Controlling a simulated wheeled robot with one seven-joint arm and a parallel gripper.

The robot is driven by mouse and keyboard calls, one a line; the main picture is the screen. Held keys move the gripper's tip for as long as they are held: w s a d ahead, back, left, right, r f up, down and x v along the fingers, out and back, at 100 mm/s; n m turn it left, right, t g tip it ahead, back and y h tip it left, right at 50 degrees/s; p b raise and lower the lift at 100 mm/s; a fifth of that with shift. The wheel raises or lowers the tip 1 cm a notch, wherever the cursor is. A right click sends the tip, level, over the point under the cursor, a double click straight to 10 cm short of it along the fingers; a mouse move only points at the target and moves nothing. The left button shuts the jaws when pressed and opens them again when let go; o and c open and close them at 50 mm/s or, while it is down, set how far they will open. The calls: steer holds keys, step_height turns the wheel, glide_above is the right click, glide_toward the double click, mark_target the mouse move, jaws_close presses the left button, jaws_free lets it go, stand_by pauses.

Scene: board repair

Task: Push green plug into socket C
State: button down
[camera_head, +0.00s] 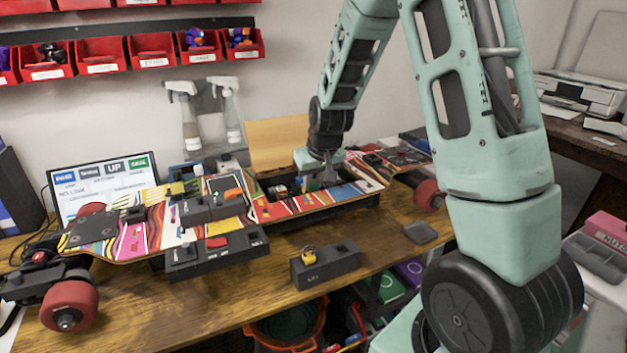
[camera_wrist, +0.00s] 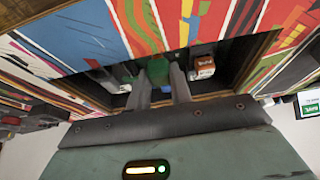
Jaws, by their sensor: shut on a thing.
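My gripper (camera_head: 318,180) reaches down into the open compartment in the middle of the colourful skateboard deck (camera_head: 360,187). In the wrist view, my gripper (camera_wrist: 160,82) has its two grey fingers shut on the green plug (camera_wrist: 157,69), down inside the dark compartment. The fingers and the compartment's shadow hide the plug's lower end, so I cannot tell whether it is in a socket. No socket C label can be read. In the head view the plug is hidden by the gripper and the compartment wall.
An orange-and-white part (camera_wrist: 203,68) sits close right of the fingers in the compartment. A raised tan lid (camera_head: 277,142) stands behind it. A dark block with a yellow part (camera_head: 308,253) and a black tool tray (camera_head: 217,252) stand in front. Two spray bottles (camera_head: 188,122) stand behind.

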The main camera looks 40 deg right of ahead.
steer(key=shift+f+b, duration=1.1)
steer(key=shift+f, duration=0.65)
stand_by(2.6)
steer(key=c, duration=0.9)
jaws_free()
steer(key=shift+r, duration=0.25)
steer(key=shift+r+p, duration=1.2)
steer(key=shift+r, duration=0.15)
steer(key=shift+r+p, duration=2.6)
steer(key=shift+r, duration=0.4)
